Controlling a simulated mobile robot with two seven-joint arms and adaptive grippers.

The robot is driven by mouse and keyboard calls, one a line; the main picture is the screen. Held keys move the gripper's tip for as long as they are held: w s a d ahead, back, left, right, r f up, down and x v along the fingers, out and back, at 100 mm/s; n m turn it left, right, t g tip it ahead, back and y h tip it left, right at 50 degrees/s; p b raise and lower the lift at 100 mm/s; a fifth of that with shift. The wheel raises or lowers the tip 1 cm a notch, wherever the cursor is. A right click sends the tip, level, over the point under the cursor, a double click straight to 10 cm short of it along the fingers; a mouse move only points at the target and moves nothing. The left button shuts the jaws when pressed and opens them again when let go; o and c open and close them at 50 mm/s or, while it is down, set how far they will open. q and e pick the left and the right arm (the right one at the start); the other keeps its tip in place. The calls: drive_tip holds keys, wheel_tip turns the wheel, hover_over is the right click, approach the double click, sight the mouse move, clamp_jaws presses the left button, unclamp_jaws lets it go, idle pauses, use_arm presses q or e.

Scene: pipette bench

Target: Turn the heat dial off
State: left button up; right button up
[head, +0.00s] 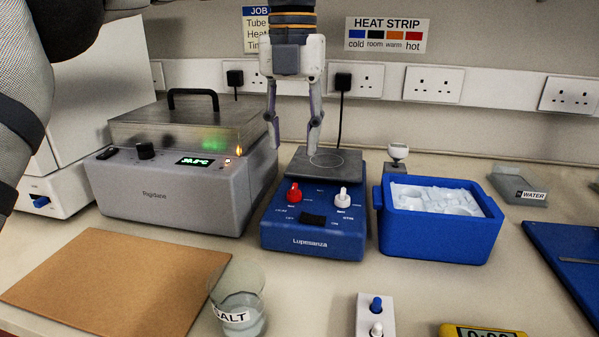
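A blue hotplate stirrer (312,243) stands mid-bench with a dark flat top plate marked with a circle. Its front panel has a red dial (294,193) on the left and a white dial (342,198) on the right. The small print around the dials is too small to read, so I cannot tell which setting either points to. My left gripper (293,146) points down over the back left of the stirrer, behind and above the red dial. Its two fingers are apart with nothing between them. My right gripper is out of view.
A grey water bath (170,195) with a black-handled lid stands close on the left. A blue ice box (440,233) stands close on the right. In front are a brown board (115,285), a beaker labelled SALT (238,300) and a small switch box (375,312).

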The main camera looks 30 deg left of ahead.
sight(295, 184)
use_arm(q)
wheel_tip(295, 184, down, 8)
drive_tip(key=shift+w+f, duration=0.1)
drive_tip(key=shift+w, duration=0.05)
clamp_jaws()
